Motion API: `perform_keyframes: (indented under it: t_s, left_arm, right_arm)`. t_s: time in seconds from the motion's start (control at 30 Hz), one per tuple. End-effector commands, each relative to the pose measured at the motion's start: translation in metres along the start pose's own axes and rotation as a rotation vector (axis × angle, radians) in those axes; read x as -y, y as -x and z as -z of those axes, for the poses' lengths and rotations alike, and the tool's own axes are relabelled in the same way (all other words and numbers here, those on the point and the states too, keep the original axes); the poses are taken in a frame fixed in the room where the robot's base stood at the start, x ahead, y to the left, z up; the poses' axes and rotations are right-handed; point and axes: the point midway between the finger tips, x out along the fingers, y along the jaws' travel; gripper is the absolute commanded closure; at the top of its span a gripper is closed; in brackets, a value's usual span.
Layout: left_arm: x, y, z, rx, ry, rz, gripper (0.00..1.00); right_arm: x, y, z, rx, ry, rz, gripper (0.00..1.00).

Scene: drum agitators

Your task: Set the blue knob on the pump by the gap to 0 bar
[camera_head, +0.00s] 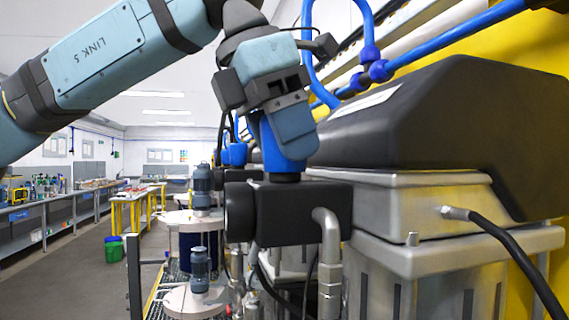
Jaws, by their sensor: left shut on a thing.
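The blue knob (270,148) stands upright on top of a black pump block (298,210) just right of the middle. My left gripper (290,130) reaches down from above and is shut on the knob. Its fingers cover much of the knob, so any scale or pointer on it is hidden. A grey bent pipe (327,250) comes out of the front of the pump block. My right gripper is not in view.
A large machine with a black hood (430,120) and grey metal housing (420,260) stands close on the right. Drums with agitator motors (201,187) stand left of the pump. The aisle floor (85,270) at the left is clear, with a green bin (113,249) farther back.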

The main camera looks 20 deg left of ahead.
Motion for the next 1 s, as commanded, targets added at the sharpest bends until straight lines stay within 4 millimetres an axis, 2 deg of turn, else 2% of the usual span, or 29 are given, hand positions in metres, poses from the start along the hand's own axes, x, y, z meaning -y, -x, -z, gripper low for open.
perform_keyframes:
  t_s: [0.13,0.43,1.0]
  left_arm:
    - [0.0001,-0.0020,0.0004,0.002,0.102,-0.043,0.69]
    - [0.0001,-0.0004,-0.0001,0.001,0.239,-0.099,0.69]
    - [-0.0004,0.0011,-0.0005,0.001,0.287,-0.119,0.69]
  right_arm:
    - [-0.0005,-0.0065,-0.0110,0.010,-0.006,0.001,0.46]
    - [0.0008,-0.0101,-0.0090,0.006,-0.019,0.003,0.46]
    - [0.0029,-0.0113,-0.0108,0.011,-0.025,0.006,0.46]
